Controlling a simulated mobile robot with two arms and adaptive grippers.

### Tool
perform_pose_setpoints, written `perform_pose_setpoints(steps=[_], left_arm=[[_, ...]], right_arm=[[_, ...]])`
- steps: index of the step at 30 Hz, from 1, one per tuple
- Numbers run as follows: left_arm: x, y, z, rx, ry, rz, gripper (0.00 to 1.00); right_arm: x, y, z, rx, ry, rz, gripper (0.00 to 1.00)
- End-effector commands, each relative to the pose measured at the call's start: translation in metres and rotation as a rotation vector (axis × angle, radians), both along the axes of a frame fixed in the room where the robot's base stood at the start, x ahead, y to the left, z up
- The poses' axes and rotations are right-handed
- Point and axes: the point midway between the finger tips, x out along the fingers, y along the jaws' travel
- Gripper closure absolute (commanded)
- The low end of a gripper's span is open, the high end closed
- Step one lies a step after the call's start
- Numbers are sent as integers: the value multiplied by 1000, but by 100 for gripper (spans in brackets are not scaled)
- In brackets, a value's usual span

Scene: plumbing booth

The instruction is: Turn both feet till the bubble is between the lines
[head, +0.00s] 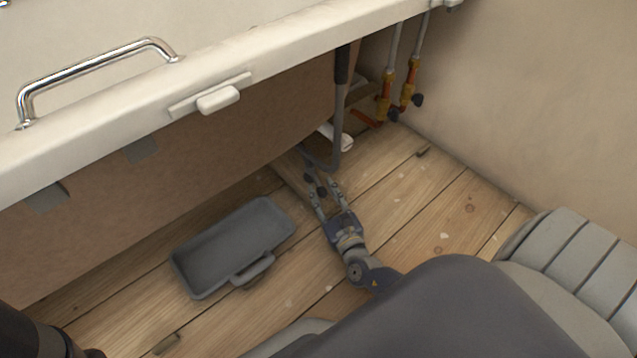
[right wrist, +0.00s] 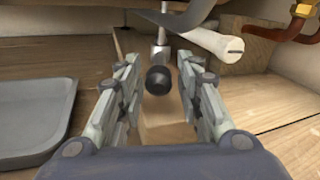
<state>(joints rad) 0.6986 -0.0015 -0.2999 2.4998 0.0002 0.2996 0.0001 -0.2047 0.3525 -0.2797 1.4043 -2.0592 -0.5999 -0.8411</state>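The tub (head: 120,95) stands above a plank floor, its near side clad in a brown panel. A small pale fitting (head: 218,98) sits on its rim; no bubble or lines can be made out on it. In the right wrist view, one foot shows as a bright metal stem (right wrist: 159,52) with a round black end (right wrist: 158,80) below the tub. My right gripper (head: 320,188) is low under the tub edge. In the right wrist view its fingers (right wrist: 158,72) are open, one either side of the black end, with gaps visible. The other foot cannot be made out. My left gripper is not in view.
A grey tray (head: 235,245) lies on the floor left of my right gripper. Brass valves (head: 385,95) stand by the back wall. Floor at right is mostly clear.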

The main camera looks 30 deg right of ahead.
Motion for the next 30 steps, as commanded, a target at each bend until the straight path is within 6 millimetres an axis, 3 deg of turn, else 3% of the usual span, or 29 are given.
perform_pose_setpoints(steps=[6, 12, 30], left_arm=[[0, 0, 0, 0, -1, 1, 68], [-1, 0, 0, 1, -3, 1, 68], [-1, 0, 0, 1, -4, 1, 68]], right_arm=[[-44, 8, 0, -1, 2, 2, 67], [-66, 13, 1, -1, -1, 0, 67], [-71, 14, 1, 0, -1, 0, 67]])
